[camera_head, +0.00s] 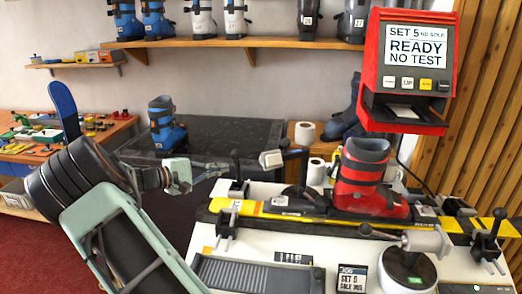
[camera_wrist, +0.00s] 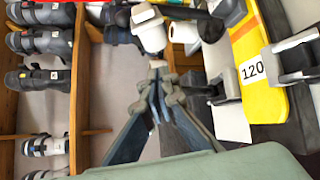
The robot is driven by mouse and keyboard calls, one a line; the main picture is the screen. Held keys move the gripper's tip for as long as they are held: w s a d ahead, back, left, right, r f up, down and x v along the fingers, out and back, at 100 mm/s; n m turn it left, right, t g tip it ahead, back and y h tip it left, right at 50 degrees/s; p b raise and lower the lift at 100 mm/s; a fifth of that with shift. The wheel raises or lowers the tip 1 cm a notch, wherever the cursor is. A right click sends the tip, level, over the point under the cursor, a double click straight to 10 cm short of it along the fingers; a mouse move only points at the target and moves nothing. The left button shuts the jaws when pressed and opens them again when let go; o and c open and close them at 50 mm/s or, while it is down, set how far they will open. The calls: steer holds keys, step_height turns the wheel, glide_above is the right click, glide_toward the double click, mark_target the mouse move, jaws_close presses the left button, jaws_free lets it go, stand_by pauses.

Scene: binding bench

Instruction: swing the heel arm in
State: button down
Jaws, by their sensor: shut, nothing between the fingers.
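The heel arm appears to be the dark arm with a pale grey block at its end (camera_head: 270,159), on the left, heel side of the red boot (camera_head: 366,185). It stands swung out toward the back, its block apart from the boot. My gripper (camera_head: 222,168) is left of that block, with a small gap between them in the head view. In the wrist view my gripper's fingers (camera_wrist: 158,75) are together and empty. A pale block (camera_wrist: 143,13) shows beyond the fingertips there; I cannot tell surely that it is the arm's end.
The boot stands on a yellow ski (camera_head: 258,209), whose end shows in the wrist view (camera_wrist: 252,50). Black upright levers (camera_head: 229,222) rise from the bench. A red tester display (camera_head: 416,60) hangs at right. Paper rolls (camera_head: 316,172) stand behind the ski.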

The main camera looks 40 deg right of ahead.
steer(key=s+d+n+p, duration=0.1)
steer(key=s+d+p, duration=0.2)
steer(key=d, duration=0.8)
steer(key=shift+s+d+f+h+p, duration=0.25)
steer(key=shift+s+f+h+p, duration=0.15)
steer(key=shift+p, duration=0.25)
steer(key=shift+a+f, duration=0.1)
steer(key=shift+f, duration=0.05)
